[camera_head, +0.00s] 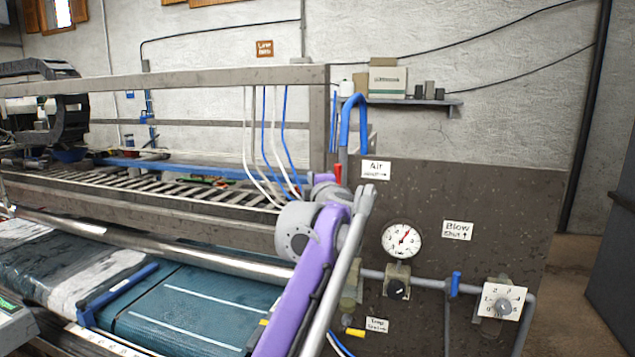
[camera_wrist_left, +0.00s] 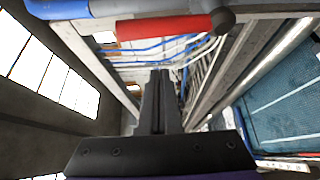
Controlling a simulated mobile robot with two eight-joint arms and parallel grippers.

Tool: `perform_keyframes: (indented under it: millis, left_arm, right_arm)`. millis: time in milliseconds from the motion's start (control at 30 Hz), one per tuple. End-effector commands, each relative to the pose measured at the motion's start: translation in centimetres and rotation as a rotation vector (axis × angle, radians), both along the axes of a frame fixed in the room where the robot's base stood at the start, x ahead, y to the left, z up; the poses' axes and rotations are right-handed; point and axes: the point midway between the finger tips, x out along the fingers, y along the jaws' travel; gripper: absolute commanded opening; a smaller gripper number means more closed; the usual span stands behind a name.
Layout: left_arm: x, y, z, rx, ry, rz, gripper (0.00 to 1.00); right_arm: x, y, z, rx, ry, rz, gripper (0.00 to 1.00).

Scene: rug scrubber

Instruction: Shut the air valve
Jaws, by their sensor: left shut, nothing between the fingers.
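The air valve's red lever (camera_head: 338,173) stands upright beside the "Air" label (camera_head: 375,169), below a bent blue pipe (camera_head: 355,108). In the left wrist view the red lever (camera_wrist_left: 165,27) lies across the top, with a dark round end at right and grey and blue pipe behind it. My left gripper (camera_head: 325,181) is close to the lever in the head view, partly hidden by my purple arm. In the wrist view its fingers (camera_wrist_left: 160,75) are shut and empty, with a gap in the picture between tips and lever. My right gripper is not in view.
A brown panel (camera_head: 530,200) at right carries a round gauge (camera_head: 402,240), a dark knob (camera_head: 397,288), a small blue handle (camera_head: 455,284) and a numbered dial (camera_head: 502,301). The grey machine frame (camera_head: 200,80) and hanging hoses lie left of the lever.

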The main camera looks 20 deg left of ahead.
Motion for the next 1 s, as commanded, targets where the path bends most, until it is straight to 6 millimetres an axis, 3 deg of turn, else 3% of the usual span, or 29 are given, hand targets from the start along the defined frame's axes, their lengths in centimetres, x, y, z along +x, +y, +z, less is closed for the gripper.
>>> perform_keyframes:
  millis: [33,233,1000]
  left_arm:
    - [0.1,-1.5,0.1,-0.002,-0.001,-0.008,0.00]
    - [0.3,-3.5,0.0,-0.002,0.000,-0.007,0.00]
    - [0.3,-5.1,0.0,0.048,-0.002,-0.006,0.00]
  right_arm:
    - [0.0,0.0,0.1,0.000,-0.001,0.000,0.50]
    - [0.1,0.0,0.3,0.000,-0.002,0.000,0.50]
    - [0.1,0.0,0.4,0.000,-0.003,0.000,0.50]
